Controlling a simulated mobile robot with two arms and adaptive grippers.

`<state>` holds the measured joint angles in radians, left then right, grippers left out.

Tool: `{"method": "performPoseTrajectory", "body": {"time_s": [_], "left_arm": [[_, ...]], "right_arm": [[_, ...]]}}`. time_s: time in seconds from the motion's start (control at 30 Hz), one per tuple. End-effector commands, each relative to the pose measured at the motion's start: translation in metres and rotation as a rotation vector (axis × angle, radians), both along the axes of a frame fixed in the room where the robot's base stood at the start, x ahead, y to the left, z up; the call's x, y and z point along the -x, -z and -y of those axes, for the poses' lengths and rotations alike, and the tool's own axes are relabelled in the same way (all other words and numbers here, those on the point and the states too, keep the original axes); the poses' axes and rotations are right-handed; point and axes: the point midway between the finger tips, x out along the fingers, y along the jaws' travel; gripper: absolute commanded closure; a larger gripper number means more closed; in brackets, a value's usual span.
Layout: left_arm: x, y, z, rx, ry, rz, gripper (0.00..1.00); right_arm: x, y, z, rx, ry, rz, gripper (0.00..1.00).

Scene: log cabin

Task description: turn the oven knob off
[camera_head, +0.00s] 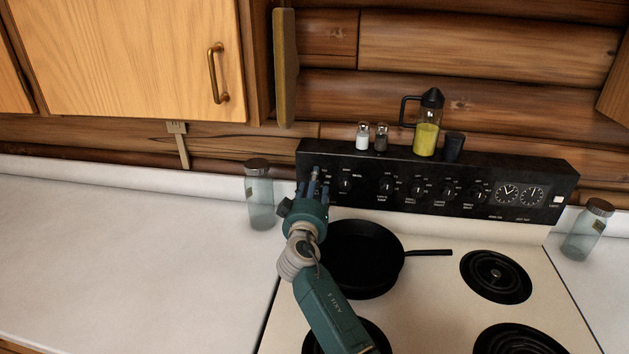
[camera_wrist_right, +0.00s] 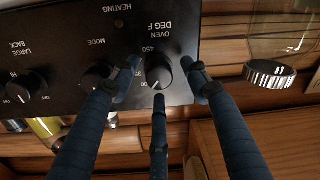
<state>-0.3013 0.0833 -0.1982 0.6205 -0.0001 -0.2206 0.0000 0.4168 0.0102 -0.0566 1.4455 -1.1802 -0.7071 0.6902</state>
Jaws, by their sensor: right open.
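The oven knob (camera_wrist_right: 158,70) is a round black knob labelled OVEN DEG F, near the end of the black control panel (camera_head: 520,172). Its white pointer mark faces the lower side in the right wrist view, away from the 450 marking. My right gripper (camera_head: 314,182) is at the left end of the panel in the head view and covers the oven knob there. In the right wrist view the right gripper (camera_wrist_right: 160,88) is open, with its three dark fingers spread around the knob. Whether any fingertip touches the knob is unclear. My left gripper is out of view.
The mode knob (camera_wrist_right: 97,74) is close beside one finger. A black frying pan (camera_head: 362,258) sits on the stove below my arm. Shakers (camera_head: 362,136) and an oil bottle (camera_head: 427,125) stand on the panel. A glass jar (camera_head: 259,195) stands left of the stove.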

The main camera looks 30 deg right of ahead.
Motion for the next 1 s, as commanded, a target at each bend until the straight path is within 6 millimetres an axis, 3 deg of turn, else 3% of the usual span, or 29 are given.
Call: {"method": "performPoseTrajectory", "body": {"time_s": [0.13,0.4,0.63,1.0], "left_arm": [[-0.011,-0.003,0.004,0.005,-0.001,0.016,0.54],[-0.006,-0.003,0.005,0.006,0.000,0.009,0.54],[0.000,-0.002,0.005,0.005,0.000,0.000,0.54],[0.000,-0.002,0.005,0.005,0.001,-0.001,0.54]], "right_arm": [[-0.007,0.000,0.005,0.001,0.001,-0.001,0.54],[-0.008,0.000,0.006,0.000,0.001,0.000,0.54],[-0.008,0.000,0.006,0.000,0.000,0.000,0.98],[-0.008,-0.001,0.005,0.004,-0.001,-0.001,0.99]]}}
